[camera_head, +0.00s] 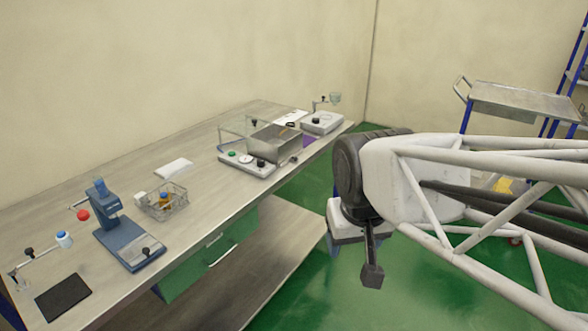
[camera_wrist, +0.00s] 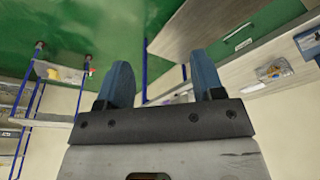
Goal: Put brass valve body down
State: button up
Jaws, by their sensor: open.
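My gripper (camera_wrist: 163,82) is open in the wrist view, with two blue-grey fingertips apart and nothing between them. In the head view my gripper (camera_head: 372,272) hangs out over the green floor, to the right of the workbench (camera_head: 215,275) and clear of it. I cannot make out a brass valve body for sure in either view. A small orange-yellow item (camera_head: 164,200) sits in the wire basket (camera_head: 168,212) on the bench, too small to identify. Part of the bench also shows in the wrist view (camera_wrist: 215,30).
The bench holds a blue press (camera_head: 125,240), a black mat (camera_head: 63,297), a white pad (camera_head: 174,168), a metal bin (camera_head: 275,142) and a fixture with buttons (camera_head: 247,163). A trolley (camera_head: 522,100) stands at the right. The green floor (camera_head: 310,290) between is open.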

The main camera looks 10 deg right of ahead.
jog(key=shift+s+d+f, duration=0.15)
jog(key=shift+s+f, duration=0.1)
jog(key=shift+s, duration=0.4)
jog(key=shift+s+d+f, duration=0.2)
jog(key=shift+s, duration=0.4)
jog(key=shift+s+d+f, duration=0.15)
jog(key=shift+s+f, duration=0.1)
jog(key=shift+s, duration=0.4)
